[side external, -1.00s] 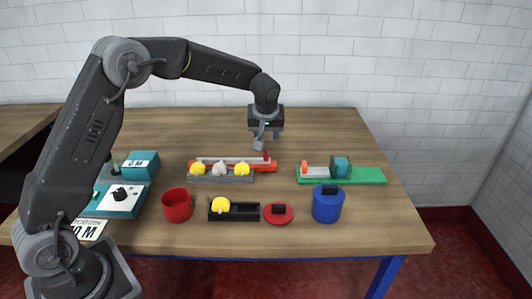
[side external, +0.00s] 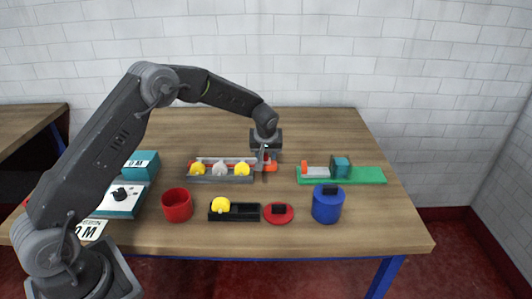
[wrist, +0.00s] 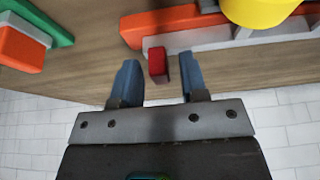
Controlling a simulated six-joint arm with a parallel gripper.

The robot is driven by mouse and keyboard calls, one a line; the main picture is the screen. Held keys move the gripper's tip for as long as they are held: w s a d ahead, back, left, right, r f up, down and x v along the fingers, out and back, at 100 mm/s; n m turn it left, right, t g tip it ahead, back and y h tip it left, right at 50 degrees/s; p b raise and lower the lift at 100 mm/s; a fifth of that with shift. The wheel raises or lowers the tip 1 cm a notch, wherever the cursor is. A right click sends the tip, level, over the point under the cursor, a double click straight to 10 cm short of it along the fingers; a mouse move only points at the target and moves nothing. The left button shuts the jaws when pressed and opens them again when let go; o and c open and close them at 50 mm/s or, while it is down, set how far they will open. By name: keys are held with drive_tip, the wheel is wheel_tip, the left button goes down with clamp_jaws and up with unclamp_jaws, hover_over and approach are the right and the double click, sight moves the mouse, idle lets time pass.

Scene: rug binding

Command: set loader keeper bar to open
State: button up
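The bar assembly is an orange-red base (side external: 271,169) with a pale grey bar, behind the rack of balls. A red block like a handle (wrist: 158,65) stands at its end. In the wrist view it lies between the two blue-grey fingers of my gripper (wrist: 158,78), with a gap on each side. My gripper (side external: 263,164) points down at the right end of the base in the side view and partly hides the red block. I cannot tell whether a finger touches it.
A grey rack (side external: 221,178) with yellow and white balls stands just in front of the base. A green fixture (side external: 370,175) is to the right. A red cup (side external: 177,206), black tray (side external: 240,213), red disc (side external: 290,220) and blue canister (side external: 327,207) stand nearer the front.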

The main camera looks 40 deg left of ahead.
clamp_jaws()
drive_tip(key=shift+s+a, duration=1.1)
drive_tip(key=shift+a, duration=0.05)
drive_tip(key=shift+o, duration=0.4)
unclamp_jaws()
drive_tip(key=v, duration=1.3)
drive_tip(key=shift+r, duration=0.35)
drive_tip(key=shift+s+d+r, duration=0.1)
drive_tip(key=shift+s+d, duration=0.05)
drive_tip(key=shift+s, duration=0.05)
